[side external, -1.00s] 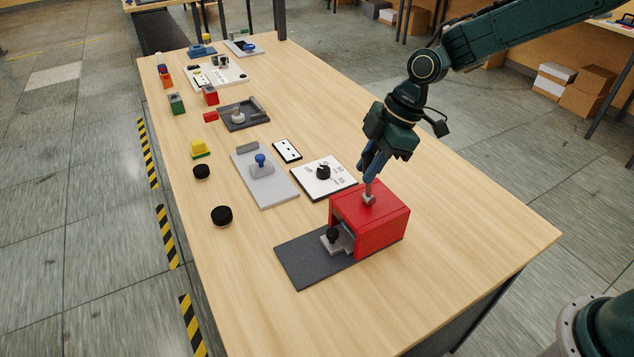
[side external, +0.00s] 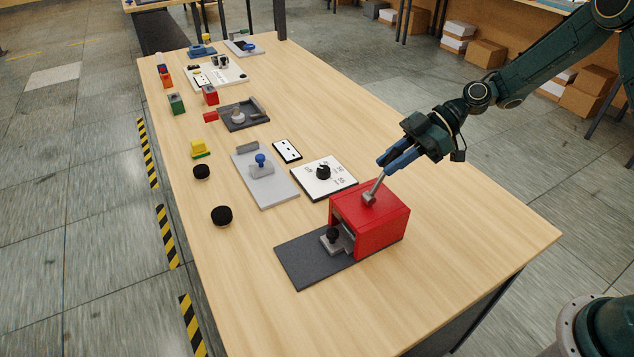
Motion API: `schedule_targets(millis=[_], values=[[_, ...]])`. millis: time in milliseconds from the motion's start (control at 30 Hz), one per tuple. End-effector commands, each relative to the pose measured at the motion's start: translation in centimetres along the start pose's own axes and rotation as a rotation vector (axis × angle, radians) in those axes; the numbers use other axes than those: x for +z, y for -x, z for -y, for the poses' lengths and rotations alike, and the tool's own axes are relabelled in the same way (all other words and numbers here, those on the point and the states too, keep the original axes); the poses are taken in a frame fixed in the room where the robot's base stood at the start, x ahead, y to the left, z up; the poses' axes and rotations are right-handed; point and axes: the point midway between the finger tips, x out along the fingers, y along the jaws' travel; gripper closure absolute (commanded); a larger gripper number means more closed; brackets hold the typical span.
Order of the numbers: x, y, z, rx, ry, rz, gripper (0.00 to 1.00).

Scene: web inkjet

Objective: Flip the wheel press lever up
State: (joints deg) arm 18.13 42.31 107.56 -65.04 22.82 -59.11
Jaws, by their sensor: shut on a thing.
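The wheel press is a red box (side external: 385,222) at the near end of the table, standing on a dark base plate (side external: 305,263). Its grey lever (side external: 373,189) rises from the top of the box and leans up to the right. My gripper (side external: 385,167) comes in from the upper right at a slant, with its blue fingers shut on the upper end of the lever. The fingers hide the lever's tip. A black knob on a grey slide (side external: 332,238) sits at the open left side of the box.
Two black wheels (side external: 221,215) (side external: 202,172) lie to the left. A white dial panel (side external: 324,177) and a grey plate with a blue knob (side external: 262,167) lie just behind the press. Several other fixtures and blocks fill the far end. The table's right side is clear.

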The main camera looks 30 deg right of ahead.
Motion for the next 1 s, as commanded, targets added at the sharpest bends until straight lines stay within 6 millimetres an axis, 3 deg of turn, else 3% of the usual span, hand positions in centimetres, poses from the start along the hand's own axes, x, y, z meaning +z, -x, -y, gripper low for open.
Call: schedule_targets(millis=[533, 567, 633, 1000], values=[[0.24, 0.15, -0.15, -0.004, -0.004, -0.028, 1.00], [0.25, 0.15, -0.15, -0.004, -0.004, -0.027, 0.73], [0.25, 0.14, -0.14, -0.005, -0.004, -0.027, 0.59], [0.24, 0.21, -0.10, -0.006, -0.003, -0.026, 0.57]])
